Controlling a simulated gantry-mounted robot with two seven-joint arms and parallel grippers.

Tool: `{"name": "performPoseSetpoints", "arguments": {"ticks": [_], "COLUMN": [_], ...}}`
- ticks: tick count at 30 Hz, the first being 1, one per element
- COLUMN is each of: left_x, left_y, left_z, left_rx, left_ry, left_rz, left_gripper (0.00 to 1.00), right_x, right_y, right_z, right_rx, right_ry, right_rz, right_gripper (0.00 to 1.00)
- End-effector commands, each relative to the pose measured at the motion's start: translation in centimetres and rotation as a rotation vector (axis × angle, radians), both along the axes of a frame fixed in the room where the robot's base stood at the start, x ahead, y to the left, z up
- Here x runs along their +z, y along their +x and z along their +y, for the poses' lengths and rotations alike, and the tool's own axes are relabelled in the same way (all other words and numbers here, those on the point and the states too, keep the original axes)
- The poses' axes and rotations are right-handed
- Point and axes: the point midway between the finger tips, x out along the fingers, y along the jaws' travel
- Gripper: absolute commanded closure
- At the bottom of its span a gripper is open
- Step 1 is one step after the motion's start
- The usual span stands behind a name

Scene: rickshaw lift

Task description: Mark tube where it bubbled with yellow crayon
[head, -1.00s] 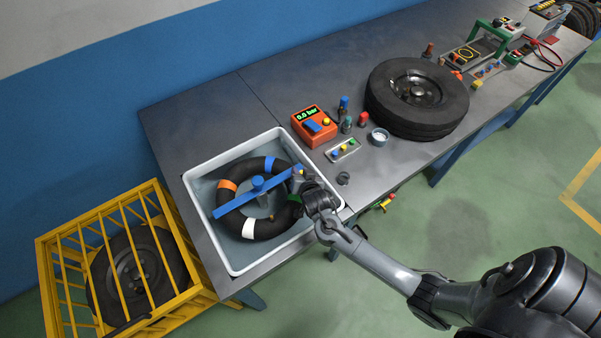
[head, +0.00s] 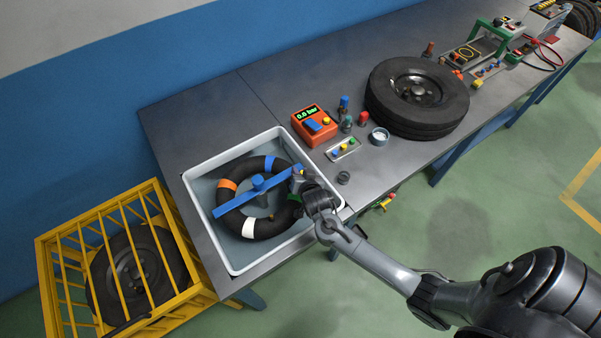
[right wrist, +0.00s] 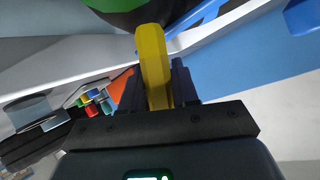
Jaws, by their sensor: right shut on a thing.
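The black inner tube (head: 270,227) lies in the grey-white tub, with orange, blue, white and green bands around it and a blue bar (head: 236,202) across it. My right gripper (head: 298,180) is over the tube's right side. In the right wrist view, its fingers (right wrist: 158,88) are shut on the yellow crayon (right wrist: 153,58). The crayon's far end reaches the edge of the dark tube (right wrist: 130,15), by a green band; I cannot tell whether they touch. The gripper hides part of the tube's right side. My left gripper is not in view.
The tub's rim (head: 205,235) stands around the tube. An orange gauge box (head: 313,126), small coloured-topped items and a wheel (head: 385,100) are on the bench to the right. A yellow cage (head: 60,290) with another wheel stands at lower left.

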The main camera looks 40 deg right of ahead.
Motion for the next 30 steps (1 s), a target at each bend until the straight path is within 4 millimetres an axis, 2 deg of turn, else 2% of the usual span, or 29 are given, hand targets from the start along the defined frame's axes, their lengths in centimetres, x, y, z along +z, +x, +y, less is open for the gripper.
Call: {"name": "performPoseSetpoints", "arguments": {"ticks": [17,30], "left_x": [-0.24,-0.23], "left_y": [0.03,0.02], "left_z": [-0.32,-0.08], "left_rx": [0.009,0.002], "left_ry": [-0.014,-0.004], "left_rz": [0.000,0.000], "left_gripper": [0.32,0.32], "right_x": [-0.50,-0.43], "right_y": [0.05,0.86], "right_z": [-0.02,-0.67], "right_rx": [0.000,-0.001], "right_ry": [-0.001,0.000], "right_rz": [-0.001,-0.001], "right_gripper": [1.00,1.00]}}
